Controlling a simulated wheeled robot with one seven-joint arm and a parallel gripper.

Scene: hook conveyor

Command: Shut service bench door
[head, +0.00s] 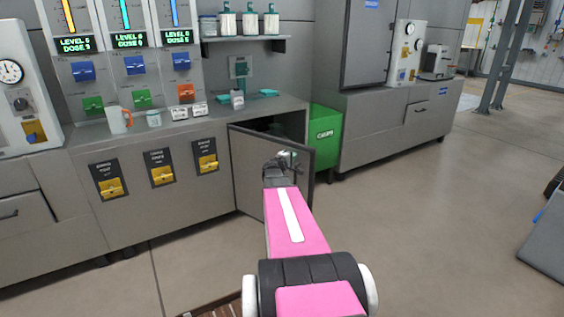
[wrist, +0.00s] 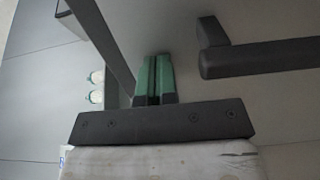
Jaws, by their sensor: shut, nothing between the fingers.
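The service bench door (head: 250,178) is a grey panel standing open, swung out from the bench front, with a dark opening behind its top edge. My gripper (head: 289,156) is at the door's upper right part in the head view; the arm hides some of the panel. In the wrist view, the green fingers (wrist: 153,80) are shut together and empty, in front of a grey surface. A black bar handle (wrist: 262,58) lies to their right, apart from them. I cannot tell whether the fingertips touch the door.
The grey bench (head: 185,210) holds a mug (head: 119,120) and dispensers on its left part. A green bin (head: 326,140) stands right behind the door, beside another grey cabinet (head: 385,130).

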